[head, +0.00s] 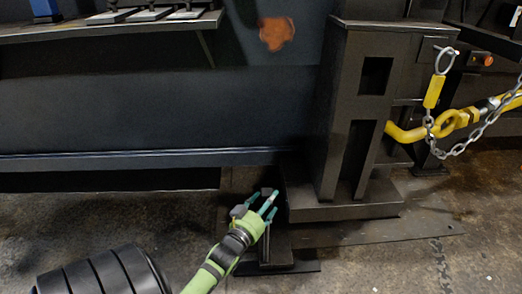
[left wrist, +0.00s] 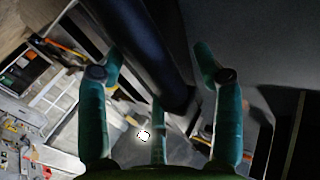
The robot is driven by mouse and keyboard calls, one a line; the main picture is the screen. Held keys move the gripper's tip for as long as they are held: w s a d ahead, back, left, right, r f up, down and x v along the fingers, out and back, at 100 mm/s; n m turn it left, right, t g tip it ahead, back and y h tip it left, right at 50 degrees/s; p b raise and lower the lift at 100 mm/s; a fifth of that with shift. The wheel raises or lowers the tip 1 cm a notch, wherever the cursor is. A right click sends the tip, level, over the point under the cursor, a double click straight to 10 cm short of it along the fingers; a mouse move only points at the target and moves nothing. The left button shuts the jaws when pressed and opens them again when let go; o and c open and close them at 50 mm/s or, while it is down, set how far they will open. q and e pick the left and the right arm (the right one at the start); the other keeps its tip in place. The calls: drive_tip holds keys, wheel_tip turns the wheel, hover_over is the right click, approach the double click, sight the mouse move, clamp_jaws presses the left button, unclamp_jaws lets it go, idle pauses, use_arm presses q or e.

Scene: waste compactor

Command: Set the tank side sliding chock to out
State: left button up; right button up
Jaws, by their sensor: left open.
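My left gripper (head: 265,203) has teal fingers and reaches in from the lower left, beside the foot of a dark steel post. In the left wrist view the gripper (left wrist: 156,62) is open, with fingers on both sides of a dark bar (left wrist: 150,50). I cannot tell whether they touch it. A low dark block on a floor plate (head: 280,256), probably the sliding chock, stands just below and right of the gripper. The wrist partly hides it. Its in or out position is not clear. My right gripper is not in view.
The dark post (head: 345,110) rises on a wide foot right of the gripper. A yellow hook (head: 410,132) and a chain (head: 478,132) hang at the right. A long dark tank wall (head: 150,115) runs behind. Open concrete floor (head: 440,225) lies at the lower right.

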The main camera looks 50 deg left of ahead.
use_arm(q)
drive_tip(key=v, duration=1.1)
drive_tip(key=shift+s, duration=0.35)
drive_tip(key=shift+d+r, duration=0.1)
drive_tip(key=shift+r, duration=0.05)
